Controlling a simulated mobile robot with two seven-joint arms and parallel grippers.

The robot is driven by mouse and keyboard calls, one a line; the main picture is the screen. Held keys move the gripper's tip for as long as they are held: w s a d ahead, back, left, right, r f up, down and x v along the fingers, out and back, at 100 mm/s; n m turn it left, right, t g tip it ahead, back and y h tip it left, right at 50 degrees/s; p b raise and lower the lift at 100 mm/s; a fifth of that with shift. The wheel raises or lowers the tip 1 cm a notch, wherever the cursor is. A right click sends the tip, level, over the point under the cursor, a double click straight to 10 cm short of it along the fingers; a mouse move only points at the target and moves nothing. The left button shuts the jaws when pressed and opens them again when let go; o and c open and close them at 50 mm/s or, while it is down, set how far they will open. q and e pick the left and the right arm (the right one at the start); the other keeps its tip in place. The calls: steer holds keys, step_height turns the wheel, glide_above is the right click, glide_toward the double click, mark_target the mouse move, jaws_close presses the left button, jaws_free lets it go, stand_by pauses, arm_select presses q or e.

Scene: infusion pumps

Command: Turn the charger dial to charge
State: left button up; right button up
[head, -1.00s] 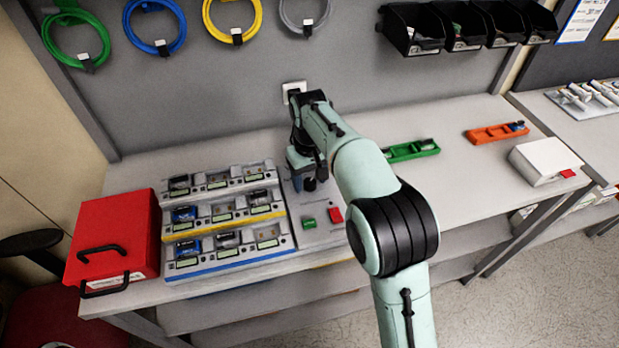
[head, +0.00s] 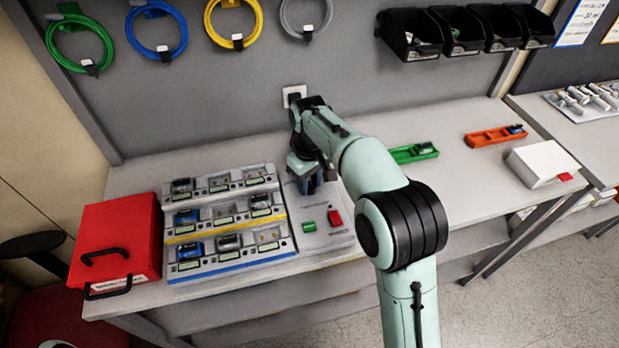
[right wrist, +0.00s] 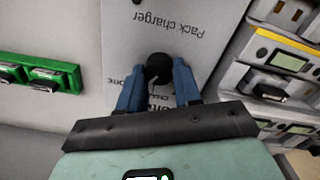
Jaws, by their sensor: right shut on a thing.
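The pack charger (head: 325,238) is a grey panel on the bench, right of the battery racks, with a green part (head: 309,227) and a red switch (head: 335,217). Its round black dial (right wrist: 158,68) shows in the right wrist view, below upside-down "Pack charger" lettering. My right gripper (right wrist: 158,76) has its blue fingers on either side of the dial and is shut on it. In the head view my right gripper (head: 313,186) hides the dial. Small print beside the dial is partly covered, and I cannot tell which mark the dial points to. My left gripper is not in view.
Tiered battery racks (head: 225,258) stand close left of the charger, with a red case (head: 116,240) beyond. A green tray (head: 413,153), an orange tray (head: 495,137) and a white box (head: 543,160) lie to the right. A wall socket (head: 294,95) is behind my arm.

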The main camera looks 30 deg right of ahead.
steer(key=n+p, duration=0.1)
steer(key=n, duration=0.3)
steer(key=shift+r+p, duration=0.1)
steer(key=shift+p, duration=0.25)
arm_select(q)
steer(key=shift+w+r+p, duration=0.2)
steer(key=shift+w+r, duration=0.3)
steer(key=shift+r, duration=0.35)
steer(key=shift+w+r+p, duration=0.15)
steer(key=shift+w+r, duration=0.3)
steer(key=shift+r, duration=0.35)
arm_select(e)
steer(key=shift+n, duration=1.1)
steer(key=o, duration=1)
steer(key=shift+o, duration=0.2)
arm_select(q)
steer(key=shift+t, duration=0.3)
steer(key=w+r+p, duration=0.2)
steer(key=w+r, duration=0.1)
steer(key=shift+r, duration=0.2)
arm_select(e)
step_height(320, 180, up, 13)
